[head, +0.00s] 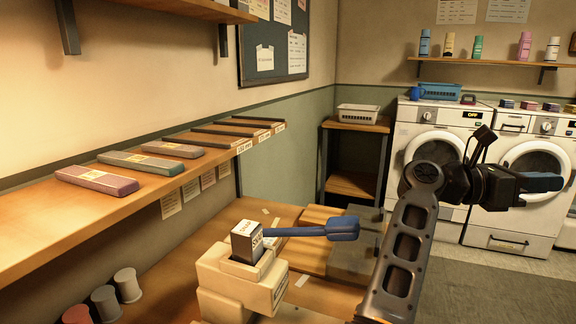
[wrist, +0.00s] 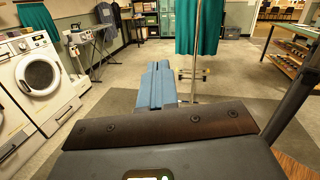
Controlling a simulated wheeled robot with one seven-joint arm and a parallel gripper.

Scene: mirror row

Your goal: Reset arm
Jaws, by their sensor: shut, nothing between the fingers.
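My gripper (head: 558,183) is at the right side of the head view, held out to the right in front of the washing machines. Its blue fingers are together with nothing between them. In the wrist view the shut blue fingers (wrist: 159,80) point out over open floor. My dark arm rises from the bottom of the head view and bends to the right at the elbow. The gripper appears apart from the table and shelves.
A cream dispenser (head: 225,283) with a blue paddle-like bar (head: 310,231) stands on the wooden table below left. A wall shelf (head: 60,222) carries several flat bars. White washers (head: 430,140) stand behind. The wrist view shows free floor (wrist: 222,83) and a teal curtain (wrist: 199,25).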

